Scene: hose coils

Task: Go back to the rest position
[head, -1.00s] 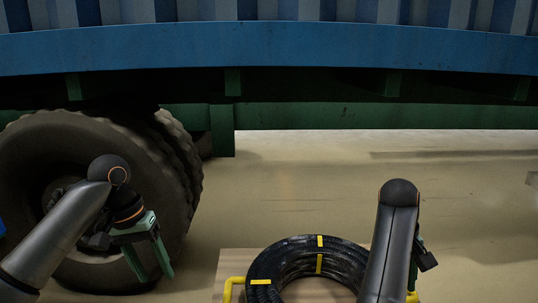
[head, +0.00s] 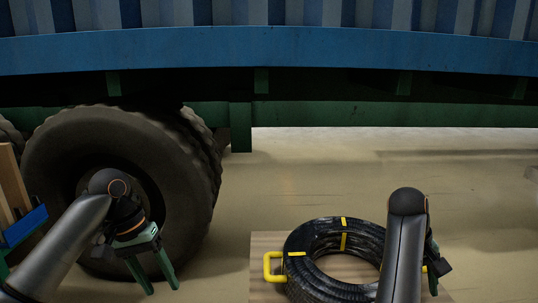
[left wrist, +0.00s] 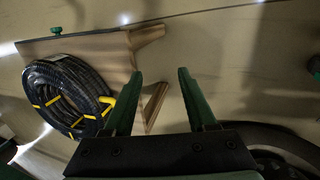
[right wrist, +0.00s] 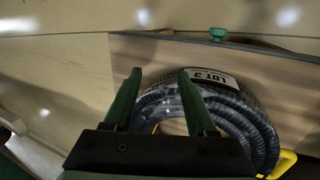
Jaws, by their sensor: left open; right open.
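My left gripper (head: 162,289) is open and empty, pointing down in front of the large tyre, left of the hose coil. Its two green fingers stand apart in the left wrist view (left wrist: 160,76). My right gripper (head: 435,268) is mostly hidden behind its arm in the head view. In the right wrist view (right wrist: 160,75) its fingers are apart with nothing clamped between them. The black hose coil (head: 313,238) with yellow bands lies on a wooden surface (head: 262,250). It also shows in the left wrist view (left wrist: 43,78) and, with a white label, in the right wrist view (right wrist: 258,125).
A large tyre (head: 120,140) stands behind my left arm, under a blue and green vehicle body (head: 300,55). A wooden piece with a blue part (head: 28,225) is at the left edge. A yellow handle (head: 268,267) is beside the coil. The floor behind the coil is clear.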

